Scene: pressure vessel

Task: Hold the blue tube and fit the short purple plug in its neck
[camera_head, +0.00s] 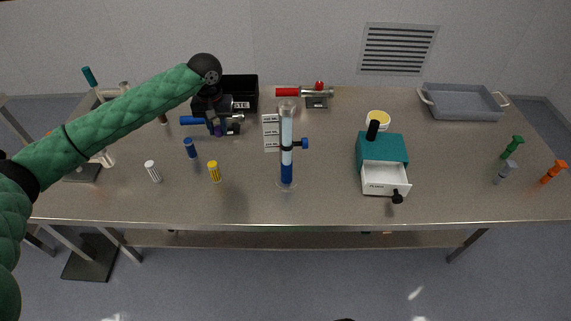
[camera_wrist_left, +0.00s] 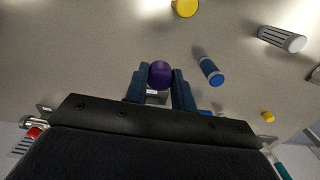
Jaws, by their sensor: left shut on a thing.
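My left gripper (camera_head: 216,125) is shut on a purple plug (camera_wrist_left: 160,74), whose round end shows between the two fingers in the left wrist view. In the head view the plug is mostly hidden by the fingers. The blue tube (camera_head: 193,120) lies level behind the gripper at the back left of the table, with a silver part towards its right end. The gripper partly covers it, so I cannot tell whether the plug touches it or how its neck stands. My right gripper is not in view.
Blue (camera_head: 190,148), white (camera_head: 153,171) and yellow (camera_head: 214,171) plugs stand in front. A black bin (camera_head: 245,81) and a red tube (camera_head: 289,92) are behind. A clear column with blue liquid (camera_head: 287,166) stands mid-table. A teal box (camera_head: 383,148) has its drawer open.

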